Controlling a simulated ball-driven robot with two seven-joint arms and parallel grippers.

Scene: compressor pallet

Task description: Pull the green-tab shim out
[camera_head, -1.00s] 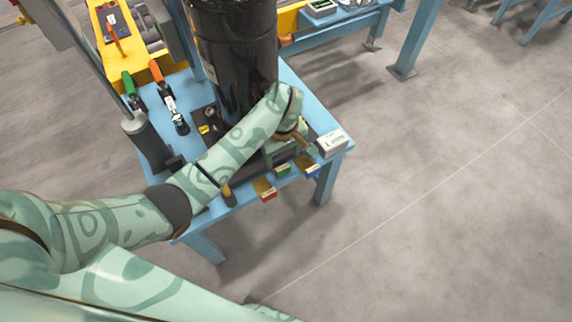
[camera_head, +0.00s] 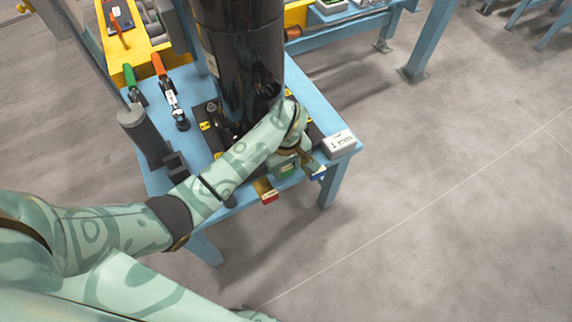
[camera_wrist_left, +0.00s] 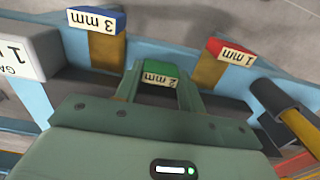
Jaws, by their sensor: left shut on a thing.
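The green-tab shim (camera_wrist_left: 160,70), labelled 2 mm, has its tab between the fingers of my left gripper (camera_wrist_left: 159,84) in the left wrist view. The gripper is shut on this tab. In the head view the green tab (camera_head: 285,169) shows at the near edge of the blue table, beside my left gripper (camera_head: 292,162). The shim's strip behind the tab is hidden by the gripper. The black cylindrical compressor (camera_head: 240,65) stands upright on a dark base behind the hand. My right gripper is not in view.
A blue-tab 3 mm shim (camera_wrist_left: 96,20) and a red-tab 1 mm shim (camera_wrist_left: 230,50) stick out on either side. A white labelled box (camera_head: 339,142) sits on the table corner. A yellow-handled tool (camera_wrist_left: 295,120) is close by. The floor in front is free.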

